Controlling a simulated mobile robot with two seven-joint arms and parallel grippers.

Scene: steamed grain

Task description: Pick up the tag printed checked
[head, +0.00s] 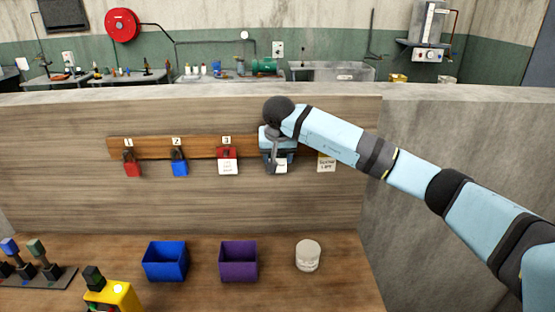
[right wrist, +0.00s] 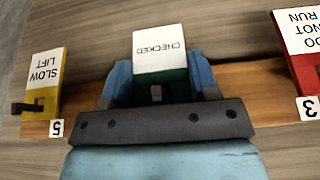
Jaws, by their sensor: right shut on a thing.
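The tag printed CHECKED, white with a green part, shows upside down in the right wrist view (right wrist: 159,50), between the fingers of my right gripper (right wrist: 160,88). In the head view the same tag (head: 281,166) is a small white patch below my right gripper (head: 274,160), which covers the rest of it. My right gripper is shut on the tag, in front of the wooden hook rail (head: 150,149). Whether the tag still touches its hook is hidden. My left gripper is not in view.

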